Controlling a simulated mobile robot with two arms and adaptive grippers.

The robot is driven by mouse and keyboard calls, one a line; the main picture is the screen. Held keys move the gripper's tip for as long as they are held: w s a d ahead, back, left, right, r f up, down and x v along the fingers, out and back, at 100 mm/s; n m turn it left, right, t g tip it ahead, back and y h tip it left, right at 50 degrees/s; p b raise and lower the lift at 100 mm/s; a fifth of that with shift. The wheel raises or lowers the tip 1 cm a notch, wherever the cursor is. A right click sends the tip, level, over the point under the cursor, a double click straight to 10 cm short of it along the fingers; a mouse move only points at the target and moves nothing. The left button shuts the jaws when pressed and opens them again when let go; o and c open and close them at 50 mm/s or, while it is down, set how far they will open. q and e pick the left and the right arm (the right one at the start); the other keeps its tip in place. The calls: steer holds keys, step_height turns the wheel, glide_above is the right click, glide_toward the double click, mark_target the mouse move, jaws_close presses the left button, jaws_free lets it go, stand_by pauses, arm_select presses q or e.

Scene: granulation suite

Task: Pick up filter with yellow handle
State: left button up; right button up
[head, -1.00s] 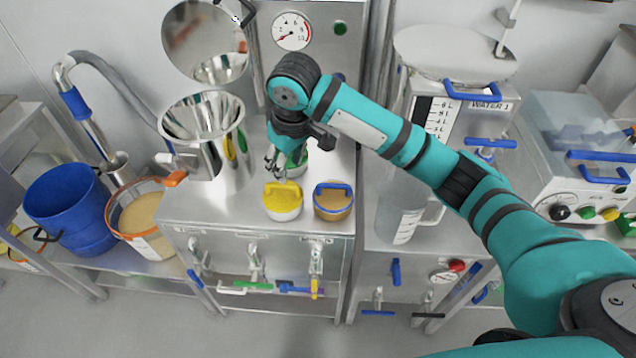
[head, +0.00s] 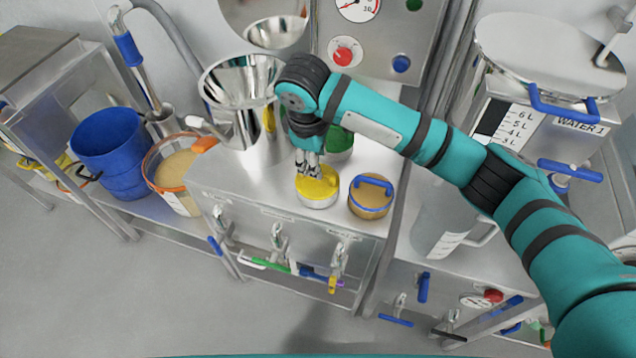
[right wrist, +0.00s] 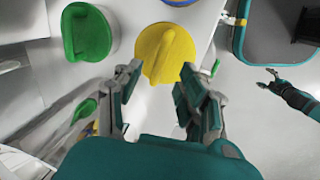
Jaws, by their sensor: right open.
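The filter with the yellow handle (head: 320,190) is a round yellow-topped piece standing on the steel bench top near its front edge. It also shows in the right wrist view (right wrist: 165,53), just beyond the fingertips. My right gripper (head: 308,171) is open and points down at the back-left side of the yellow top. In the right wrist view its two fingers (right wrist: 160,76) are spread, with the yellow handle ridge lying in line with the gap. I cannot tell if they touch it. My left gripper (right wrist: 269,80) shows small in the right wrist view, apart and empty.
A blue-handled tan filter (head: 370,198) stands close to the right. A green one (head: 340,140) stands behind, partly hidden by my arm. A steel funnel vessel (head: 243,95) stands left. Valves with coloured handles (head: 280,238) line the bench front. A clear jug (head: 445,225) is further right.

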mark_target(317, 181)
steer(key=shift+w+f, duration=0.1)
steer(key=shift+f, duration=0.4)
steer(key=f, duration=0.2)
steer(key=w+f, duration=0.1)
steer(key=f, duration=0.1)
steer(key=shift+f+p, duration=0.2)
steer(key=shift+p, duration=0.1)
steer(key=shift+f, duration=0.25)
arm_select(q)
steer(key=shift+w+d+r, duration=0.1)
steer(key=shift+d+r, duration=0.2)
arm_select(e)
jaws_close()
